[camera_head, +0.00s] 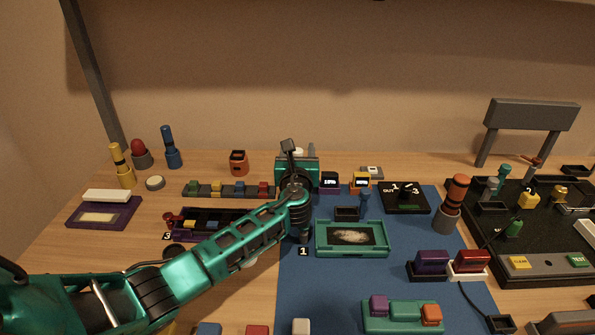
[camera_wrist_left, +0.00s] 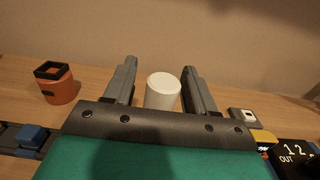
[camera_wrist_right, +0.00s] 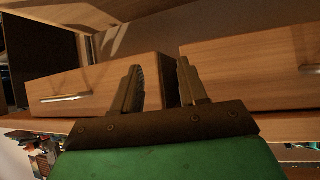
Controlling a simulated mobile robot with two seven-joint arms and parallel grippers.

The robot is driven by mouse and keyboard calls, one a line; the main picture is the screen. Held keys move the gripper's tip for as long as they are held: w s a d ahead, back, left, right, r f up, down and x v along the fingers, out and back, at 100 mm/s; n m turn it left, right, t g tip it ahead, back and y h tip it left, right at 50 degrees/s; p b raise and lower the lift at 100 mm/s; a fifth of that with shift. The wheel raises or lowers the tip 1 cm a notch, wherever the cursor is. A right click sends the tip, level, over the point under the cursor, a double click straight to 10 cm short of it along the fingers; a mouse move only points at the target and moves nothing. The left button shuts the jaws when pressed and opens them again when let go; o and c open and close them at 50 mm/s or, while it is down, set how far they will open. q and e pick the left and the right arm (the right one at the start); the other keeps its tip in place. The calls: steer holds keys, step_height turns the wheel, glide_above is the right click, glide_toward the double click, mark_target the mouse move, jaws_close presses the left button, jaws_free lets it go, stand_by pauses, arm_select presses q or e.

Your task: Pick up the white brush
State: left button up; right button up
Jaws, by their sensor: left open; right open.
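The white brush shows in the left wrist view as a round white upright piece (camera_wrist_left: 163,92) between my left gripper's fingers. My left gripper (camera_wrist_left: 159,70) is open, one finger on each side of it, with gaps visible. In the head view a small white top (camera_head: 298,151) shows at the back of the table, mostly hidden by my left gripper (camera_head: 300,153). My right gripper (camera_wrist_right: 160,68) is open and empty in the right wrist view, facing wooden drawers. It does not show in the head view.
An orange holder (camera_head: 238,163) stands left of my left gripper. A row of coloured blocks (camera_head: 228,190) lies nearer. A black display (camera_head: 405,198) and small labelled boxes (camera_head: 361,182) stand to the right. A green tray (camera_head: 352,252) lies on the blue mat (camera_head: 320,292).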

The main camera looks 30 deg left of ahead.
arm_select(q)
steer(key=shift+c, duration=0.5)
steer(key=c, duration=0.9)
steer(key=shift+c, duration=0.2)
